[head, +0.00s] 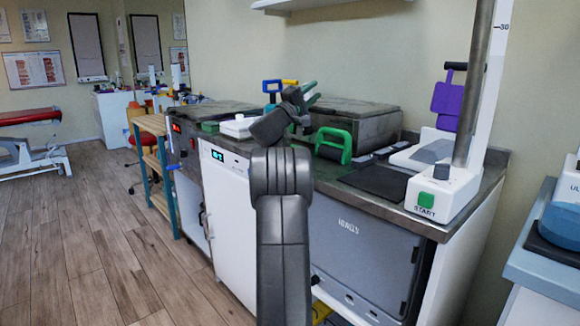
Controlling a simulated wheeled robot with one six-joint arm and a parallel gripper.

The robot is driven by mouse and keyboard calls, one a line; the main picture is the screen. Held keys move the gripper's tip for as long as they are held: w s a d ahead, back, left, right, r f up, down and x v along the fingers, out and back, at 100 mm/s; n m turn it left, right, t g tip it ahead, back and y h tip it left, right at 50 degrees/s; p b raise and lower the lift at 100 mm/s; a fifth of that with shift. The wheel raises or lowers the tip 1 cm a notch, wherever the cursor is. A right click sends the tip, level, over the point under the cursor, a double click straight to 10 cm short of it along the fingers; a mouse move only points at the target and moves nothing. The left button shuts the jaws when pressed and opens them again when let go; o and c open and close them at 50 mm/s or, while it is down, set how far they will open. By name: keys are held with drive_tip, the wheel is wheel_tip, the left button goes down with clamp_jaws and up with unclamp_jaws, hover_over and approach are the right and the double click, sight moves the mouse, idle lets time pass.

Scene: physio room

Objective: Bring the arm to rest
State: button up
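My dark grey arm (282,215) rises from the bottom centre of the head view and bends at the top. My gripper (304,100) is at its far end, above the counter and in front of the grey-topped units. It is small and partly hidden by my own wrist. Green parts show at its tip, but I cannot tell whether they are fingers or something behind. Whether it is open, shut or holding anything is unclear.
The counter holds a green-handled item (335,145), a dark grey box (352,115), a white START device (440,193) with a tall post, and a purple-handled item (447,100). A wooden shelf rack (150,160) stands left. The wooden floor (90,240) at left is clear.

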drive_tip(key=shift+x, duration=1.1)
drive_tip(key=shift+a+f, duration=0.1)
